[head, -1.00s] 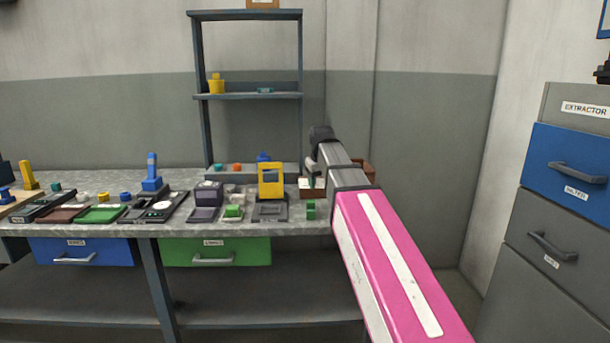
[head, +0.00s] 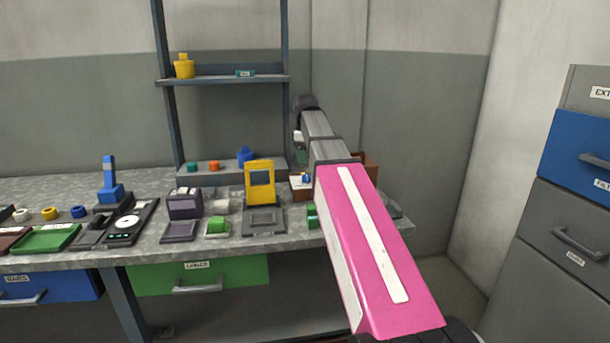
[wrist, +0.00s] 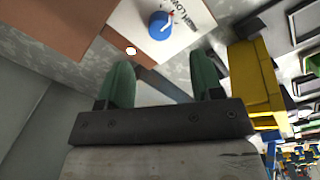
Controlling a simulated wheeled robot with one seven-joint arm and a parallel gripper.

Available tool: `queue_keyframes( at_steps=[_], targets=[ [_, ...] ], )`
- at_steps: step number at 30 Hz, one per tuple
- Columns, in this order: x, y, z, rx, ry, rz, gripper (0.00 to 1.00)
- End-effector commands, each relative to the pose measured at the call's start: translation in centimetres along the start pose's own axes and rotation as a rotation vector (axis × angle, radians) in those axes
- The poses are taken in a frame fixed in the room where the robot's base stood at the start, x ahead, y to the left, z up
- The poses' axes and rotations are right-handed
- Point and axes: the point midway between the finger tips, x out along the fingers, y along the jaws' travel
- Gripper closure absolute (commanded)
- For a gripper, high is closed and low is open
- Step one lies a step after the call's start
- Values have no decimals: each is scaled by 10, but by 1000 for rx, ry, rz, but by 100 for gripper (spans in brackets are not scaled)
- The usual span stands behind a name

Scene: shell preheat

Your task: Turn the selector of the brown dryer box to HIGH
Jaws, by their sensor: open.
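The brown dryer box (head: 368,166) stands at the right end of the bench, largely hidden behind my arm in the head view. In the wrist view its brown side (wrist: 60,25) fills the upper left. Its white panel (wrist: 190,12) carries a round blue selector (wrist: 159,26) with a white pointer; HIGH and LOW are printed beside it. I cannot tell which mark the pointer is at. The selector also shows small in the head view (head: 306,178). My gripper (wrist: 160,68) is open and empty, its two green fingers apart, short of the selector and not touching it.
A yellow framed device (head: 259,182) stands left of the box and close to the right finger in the wrist view (wrist: 252,80). A green block (head: 312,216) lies at the bench's front edge. A shelf rack (head: 220,79) rises behind the bench; grey drawers (head: 565,242) stand at right.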

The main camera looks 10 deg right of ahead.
Motion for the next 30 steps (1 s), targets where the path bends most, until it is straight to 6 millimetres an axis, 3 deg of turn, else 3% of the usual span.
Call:
queue_keyframes(
  at_steps=[6, 15, 28, 29, 30],
  targets=[
    [38, -1, 1, 1, -2, -3, 40],
    [74, 0, 0, 2, 0, 0, 40],
    [82, 0, 0, 2, 0, 0, 40],
    [82, 0, 0, 2, 0, 0, 43],
    [82, 0, 0, 2, 0, 0, 56]
  ],
)
